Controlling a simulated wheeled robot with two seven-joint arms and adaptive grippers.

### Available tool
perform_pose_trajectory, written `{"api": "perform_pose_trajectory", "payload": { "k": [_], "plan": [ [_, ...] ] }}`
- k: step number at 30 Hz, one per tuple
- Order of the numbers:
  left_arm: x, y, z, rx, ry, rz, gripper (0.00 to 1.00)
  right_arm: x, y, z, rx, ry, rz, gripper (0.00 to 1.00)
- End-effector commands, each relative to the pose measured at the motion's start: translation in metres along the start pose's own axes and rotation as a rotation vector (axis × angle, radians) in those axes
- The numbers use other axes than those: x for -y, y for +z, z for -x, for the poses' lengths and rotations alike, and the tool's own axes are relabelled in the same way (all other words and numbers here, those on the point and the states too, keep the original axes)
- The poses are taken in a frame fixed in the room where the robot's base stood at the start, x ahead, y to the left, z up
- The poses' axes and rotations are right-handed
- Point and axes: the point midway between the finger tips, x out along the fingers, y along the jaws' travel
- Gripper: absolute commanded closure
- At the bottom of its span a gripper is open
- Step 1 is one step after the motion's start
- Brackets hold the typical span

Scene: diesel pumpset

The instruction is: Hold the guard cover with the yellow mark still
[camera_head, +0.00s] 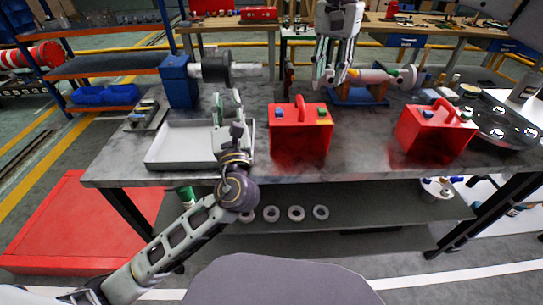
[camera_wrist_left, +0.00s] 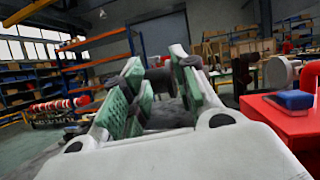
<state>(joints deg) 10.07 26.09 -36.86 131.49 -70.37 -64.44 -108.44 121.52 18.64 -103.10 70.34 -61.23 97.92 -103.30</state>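No part shows clearly as a guard cover with a yellow mark. Two red box-shaped parts with top handles stand on the bench. The right red box (camera_head: 436,135) has a blue piece on top. My left gripper (camera_head: 227,103) is over the right part of the white tray, left of the left red box. In the left wrist view its green-padded fingers (camera_wrist_left: 150,98) are apart with nothing held. My right gripper (camera_head: 335,80) points down beside the pump assembly; its grip is unclear.
The white tray (camera_head: 180,150) looks empty. A blue block with a dark cylinder (camera_head: 215,68) stands behind it. The pump assembly (camera_head: 375,76) sits on a blue base at the back. A dark round tray (camera_head: 505,125) is at right. The bench front is mostly bare.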

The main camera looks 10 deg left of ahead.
Motion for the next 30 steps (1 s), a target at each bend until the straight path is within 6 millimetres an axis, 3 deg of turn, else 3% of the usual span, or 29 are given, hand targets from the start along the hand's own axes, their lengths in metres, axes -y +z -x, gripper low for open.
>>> {"api": "perform_pose_trajectory", "payload": {
  "k": [6, 15, 21, 30],
  "plan": [
    [0.04, -0.035, 0.06, -0.183, -0.048, -0.021, 0.71, 0.0, 0.0, 0.0, 0.0, 0.0, 0.0, 0.64],
    [0.077, -0.054, 0.123, -0.357, -0.115, -0.053, 0.71, 0.0, 0.0, 0.0, 0.0, 0.0, 0.0, 0.64],
    [0.084, -0.057, 0.135, -0.389, -0.132, -0.06, 0.71, 0.0, 0.0, 0.0, 0.0, 0.0, 0.0, 0.64],
    [0.084, -0.057, 0.135, -0.388, -0.132, -0.06, 0.71, 0.0, 0.0, 0.0, 0.0, 0.0, 0.0, 0.64]
  ]
}}
